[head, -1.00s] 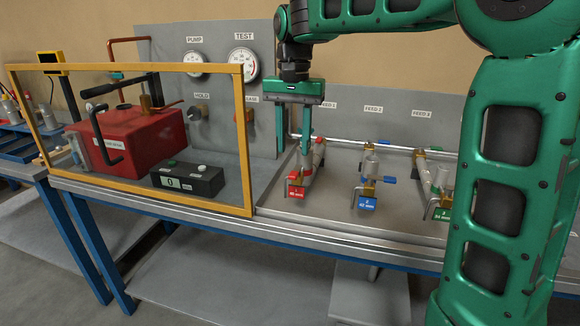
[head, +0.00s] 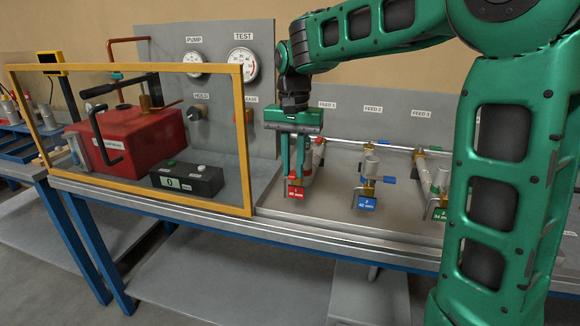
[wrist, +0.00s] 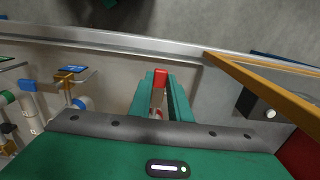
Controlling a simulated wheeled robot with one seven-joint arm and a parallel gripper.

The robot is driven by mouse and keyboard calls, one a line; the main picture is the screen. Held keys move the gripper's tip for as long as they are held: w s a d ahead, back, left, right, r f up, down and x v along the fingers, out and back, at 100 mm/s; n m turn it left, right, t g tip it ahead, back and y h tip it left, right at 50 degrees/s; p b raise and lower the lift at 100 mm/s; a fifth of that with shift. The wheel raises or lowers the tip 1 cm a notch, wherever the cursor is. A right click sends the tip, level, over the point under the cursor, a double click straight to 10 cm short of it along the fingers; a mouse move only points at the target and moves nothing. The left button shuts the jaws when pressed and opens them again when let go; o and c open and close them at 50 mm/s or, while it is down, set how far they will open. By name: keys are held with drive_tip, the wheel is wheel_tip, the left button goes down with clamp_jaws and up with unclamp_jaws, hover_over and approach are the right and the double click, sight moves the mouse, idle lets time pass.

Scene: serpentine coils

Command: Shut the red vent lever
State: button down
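The red fittings of the feed 1 valve stand under and behind my gripper (head: 292,172) in the head view. A red part (head: 319,148) shows just right of the fingers, and a red tag (head: 295,192) is just below the fingertips. My gripper points down with its two green fingers apart. In the wrist view a red piece (wrist: 160,77) shows between the fingertips (wrist: 160,90); I cannot tell whether it is the lever or the tag, or whether a finger touches it. The fingers hide much of the valve.
The feed 2 valve with a blue lever (head: 389,180) and blue tag (head: 367,203) stands to the right, then feed 3 with a green tag (head: 440,214). A yellow-framed clear guard (head: 247,140) stands close on the left. The bench front strip is clear.

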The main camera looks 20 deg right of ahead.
drive_tip(key=shift+a, duration=0.2)
drive_tip(key=shift+d, duration=0.1)
drive_tip(key=w+d+n, duration=0.1)
drive_tip(key=d+n, duration=0.5)
drive_tip(key=n, duration=1.2)
drive_tip(key=shift+w+d, duration=0.15)
drive_tip(key=shift+d, duration=0.25)
drive_tip(key=shift+d+r, duration=0.1)
drive_tip(key=shift+r, duration=0.05)
drive_tip(key=c, duration=1.6)
unclamp_jaws()
drive_tip(key=shift+c, duration=0.2)
